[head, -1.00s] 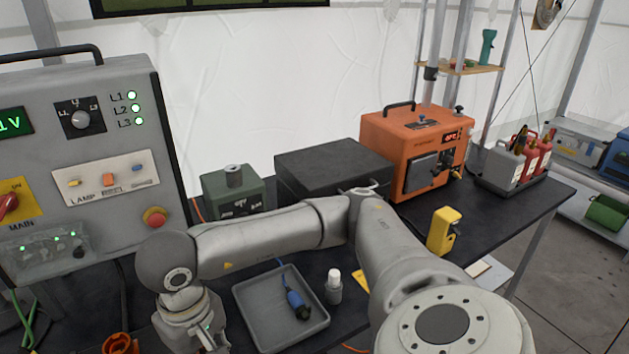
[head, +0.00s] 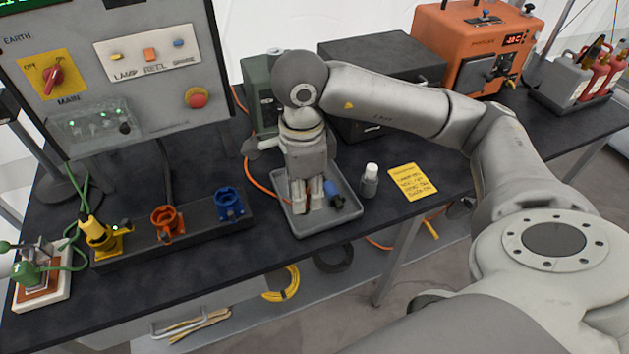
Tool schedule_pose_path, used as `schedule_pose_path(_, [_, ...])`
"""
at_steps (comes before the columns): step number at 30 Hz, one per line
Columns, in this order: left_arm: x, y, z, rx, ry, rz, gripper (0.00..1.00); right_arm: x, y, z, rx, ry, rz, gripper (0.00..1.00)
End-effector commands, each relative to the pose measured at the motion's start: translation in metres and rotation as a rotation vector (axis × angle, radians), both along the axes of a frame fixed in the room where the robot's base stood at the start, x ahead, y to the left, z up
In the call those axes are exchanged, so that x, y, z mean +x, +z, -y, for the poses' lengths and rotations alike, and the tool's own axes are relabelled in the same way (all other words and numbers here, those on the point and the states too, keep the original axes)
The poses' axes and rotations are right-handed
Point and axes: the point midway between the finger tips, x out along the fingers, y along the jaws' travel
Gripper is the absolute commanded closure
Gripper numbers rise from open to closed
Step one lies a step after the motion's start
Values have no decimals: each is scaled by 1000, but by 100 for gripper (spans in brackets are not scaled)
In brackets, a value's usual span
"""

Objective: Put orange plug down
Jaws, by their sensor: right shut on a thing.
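My right gripper (head: 307,203) points down over the grey tray (head: 338,231) on the black bench. It is shut on the orange plug, which its fingers almost wholly hide. An orange cable runs from the left into the tray towards the fingers. I cannot tell whether the plug touches the tray floor. A blue plug (head: 333,194) lies in the tray just right of the fingers.
A small white-capped bottle (head: 370,181) and a yellow note (head: 413,182) are right of the tray. Yellow, orange (head: 167,222) and blue (head: 229,203) sockets stand on a dark strip to the left. A grey control panel (head: 125,85) rises behind them.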

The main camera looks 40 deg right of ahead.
Motion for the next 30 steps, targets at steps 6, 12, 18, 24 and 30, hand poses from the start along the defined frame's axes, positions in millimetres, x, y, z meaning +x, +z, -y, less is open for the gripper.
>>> schedule_pose_path(6, [5,-2,1,-1,0,9,60,3,5,12,2,-477,-2,99])
schedule_pose_path(12, [11,-4,1,-3,0,17,60,6,11,24,4,-913,-1,99])
schedule_pose_path(18, [11,-5,1,-3,0,17,60,7,16,33,4,-1256,-2,99])
schedule_pose_path(24, [10,-6,1,-2,0,16,60,8,18,37,4,-1421,-3,99])
schedule_pose_path(30, [9,-4,1,-2,0,14,60,31,6,49,3,-1450,-7,99])
